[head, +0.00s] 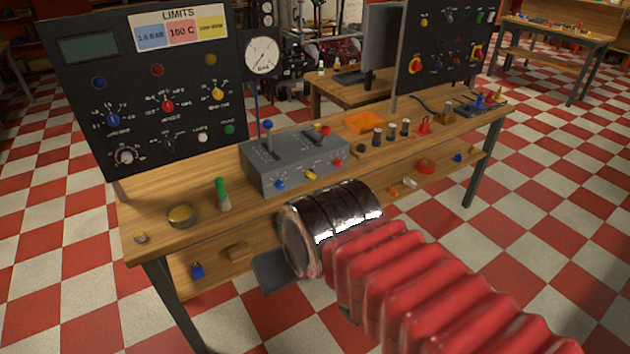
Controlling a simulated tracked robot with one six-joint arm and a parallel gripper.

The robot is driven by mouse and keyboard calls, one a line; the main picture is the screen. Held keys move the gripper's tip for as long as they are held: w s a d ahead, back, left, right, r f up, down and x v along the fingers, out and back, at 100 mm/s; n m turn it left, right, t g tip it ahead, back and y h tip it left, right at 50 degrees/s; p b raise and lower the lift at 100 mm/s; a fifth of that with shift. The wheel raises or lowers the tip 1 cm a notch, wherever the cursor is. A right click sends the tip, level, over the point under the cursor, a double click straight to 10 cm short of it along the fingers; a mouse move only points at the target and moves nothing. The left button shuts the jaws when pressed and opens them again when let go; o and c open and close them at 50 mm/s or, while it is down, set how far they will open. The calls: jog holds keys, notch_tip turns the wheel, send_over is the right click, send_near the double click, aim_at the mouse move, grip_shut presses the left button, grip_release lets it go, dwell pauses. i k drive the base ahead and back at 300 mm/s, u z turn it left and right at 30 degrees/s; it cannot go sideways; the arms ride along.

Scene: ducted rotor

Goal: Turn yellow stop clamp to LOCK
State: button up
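No part that I can see is clearly marked LOCK, and I cannot tell which yellow part is the stop clamp. A small yellow piece (311,175) sits on the front of the grey control box (292,160) on the bench. A yellow knob (217,94) is on the black LIMITS panel. My arm comes in from the lower right in red bellows, with a dark shiny wrist in front of the bench edge.
A gauge (262,52) stands behind the box. Its lower shelf holds a blue padlock (197,271).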

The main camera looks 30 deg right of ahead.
aim_at(310, 173)
jog(key=i, duration=1)
